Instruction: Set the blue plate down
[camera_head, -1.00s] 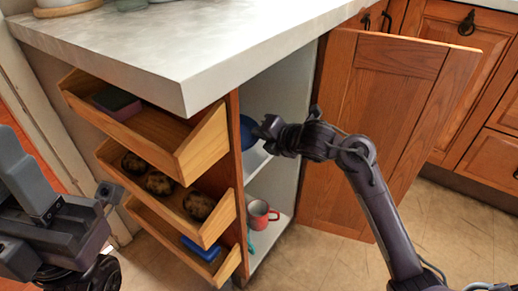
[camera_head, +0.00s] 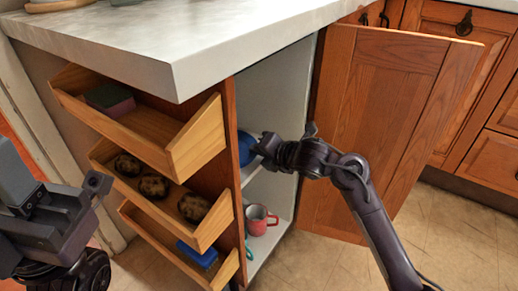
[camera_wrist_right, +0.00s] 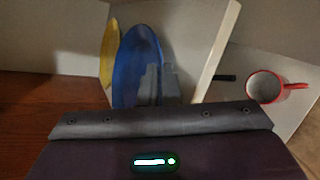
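The blue plate (camera_head: 245,148) is inside the open cabinet, just above or on the upper shelf; contact with the shelf is hidden. In the right wrist view the blue plate (camera_wrist_right: 132,62) stands roughly on edge. My right gripper (camera_head: 262,149) reaches into the cabinet. In the wrist view its grey fingertips (camera_wrist_right: 160,84) are close together at the plate's right edge and appear shut on it. My left gripper (camera_head: 60,185) is at the left, its fingers apart and empty, away from the plate.
A yellow plate (camera_wrist_right: 107,50) stands just left of the blue one. A red mug (camera_head: 260,219) is on the lower shelf.

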